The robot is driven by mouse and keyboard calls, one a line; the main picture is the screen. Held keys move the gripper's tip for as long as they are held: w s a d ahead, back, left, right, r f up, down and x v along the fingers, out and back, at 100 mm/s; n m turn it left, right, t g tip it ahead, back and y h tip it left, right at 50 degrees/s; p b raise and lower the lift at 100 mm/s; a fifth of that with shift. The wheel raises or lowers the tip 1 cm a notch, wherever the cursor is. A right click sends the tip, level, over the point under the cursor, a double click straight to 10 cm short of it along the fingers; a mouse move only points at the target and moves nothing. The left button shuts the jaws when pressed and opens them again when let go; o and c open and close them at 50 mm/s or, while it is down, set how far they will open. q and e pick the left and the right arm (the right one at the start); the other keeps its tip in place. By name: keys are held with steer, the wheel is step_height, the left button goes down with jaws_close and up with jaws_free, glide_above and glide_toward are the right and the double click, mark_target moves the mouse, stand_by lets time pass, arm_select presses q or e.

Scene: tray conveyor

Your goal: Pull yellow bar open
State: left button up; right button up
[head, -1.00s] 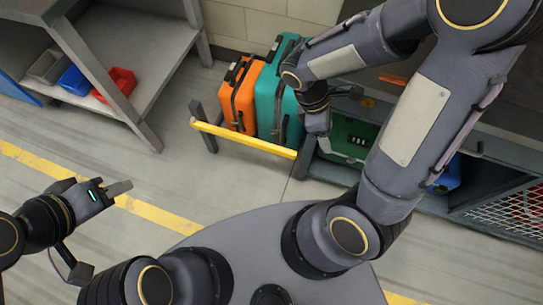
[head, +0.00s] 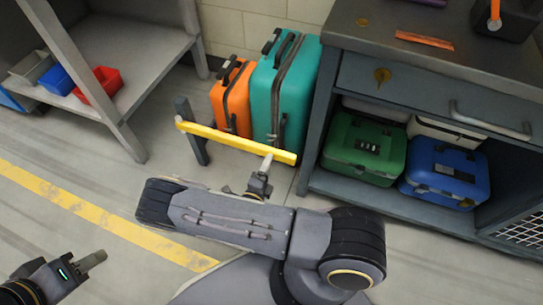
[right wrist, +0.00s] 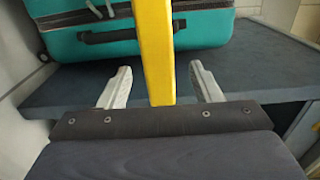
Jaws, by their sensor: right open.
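The yellow bar (head: 230,139) runs across the front of the bay that holds two suitcases, from a grey post at its left towards the workbench at its right. My right gripper (head: 267,163) is at the bar's right end. In the right wrist view the bar (right wrist: 154,50) passes between the two spread fingers of my right gripper (right wrist: 160,88), with a gap on each side. My left gripper (head: 92,262) is low at the left, far from the bar; its jaw opening cannot be made out.
An orange suitcase (head: 233,97) and a teal suitcase (head: 283,90) stand behind the bar. The workbench (head: 400,70) at the right holds green (head: 364,147) and blue (head: 445,172) cases. A shelf with bins (head: 97,85) stands left. The floor before the bar's left part is clear.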

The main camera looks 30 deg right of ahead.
mark_target(275, 150)
steer(key=x, duration=0.2)
steer(key=b+x, duration=0.1)
steer(key=x, duration=0.1)
steer(key=b+x, duration=0.1)
steer(key=x, duration=0.1)
steer(key=shift+w+d+f, duration=0.15)
steer(key=shift+w+f, duration=0.05)
steer(key=shift+f, duration=0.05)
steer(key=shift+w+d+r, duration=0.1)
steer(key=shift+w+d, duration=0.35)
